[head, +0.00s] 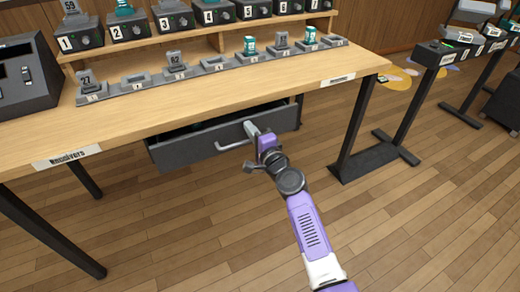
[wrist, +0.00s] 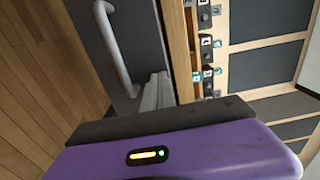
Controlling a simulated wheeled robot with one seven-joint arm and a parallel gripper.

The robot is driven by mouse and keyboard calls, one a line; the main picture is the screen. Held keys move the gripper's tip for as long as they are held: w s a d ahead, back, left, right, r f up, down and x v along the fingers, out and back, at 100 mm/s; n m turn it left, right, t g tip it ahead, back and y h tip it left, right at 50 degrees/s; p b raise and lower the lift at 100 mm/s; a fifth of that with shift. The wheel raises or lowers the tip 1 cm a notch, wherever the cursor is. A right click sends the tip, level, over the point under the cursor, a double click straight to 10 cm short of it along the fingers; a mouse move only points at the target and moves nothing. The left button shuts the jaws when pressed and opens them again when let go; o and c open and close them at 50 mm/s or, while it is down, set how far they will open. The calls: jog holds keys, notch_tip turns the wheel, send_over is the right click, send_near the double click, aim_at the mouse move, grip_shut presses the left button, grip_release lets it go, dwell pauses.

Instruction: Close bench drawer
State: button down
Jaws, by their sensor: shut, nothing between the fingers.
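The bench drawer (head: 195,148) is a dark grey drawer under the wooden bench (head: 225,77). It stands partly pulled out, with a dark gap showing above its front. Its pale bar handle (head: 235,137) is on the drawer front. My gripper (head: 252,130) is shut and empty at the drawer front, by the right end of the handle. I cannot tell whether it touches the front. In the wrist view the handle (wrist: 112,45) shows beside the grey fingers (wrist: 154,92), which are close together near the drawer front.
Several numbered devices (head: 172,17) stand on the bench's raised shelf, and a row of small holders (head: 178,72) sits below them. A black bench leg (head: 352,128) stands right of the drawer. The wooden floor (head: 190,235) in front is clear apart from my arm.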

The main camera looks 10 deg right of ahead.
aim_at(243, 120)
jog(key=b+x, duration=0.2)
jog(key=x, duration=0.3)
jog(key=shift+f, duration=0.15)
jog(key=shift+w+a+b, duration=0.1)
jog(key=shift+w+b, duration=0.15)
jog(key=shift+b, duration=0.1)
jog(key=shift+w+r, duration=0.15)
jog(key=shift+r, duration=0.25)
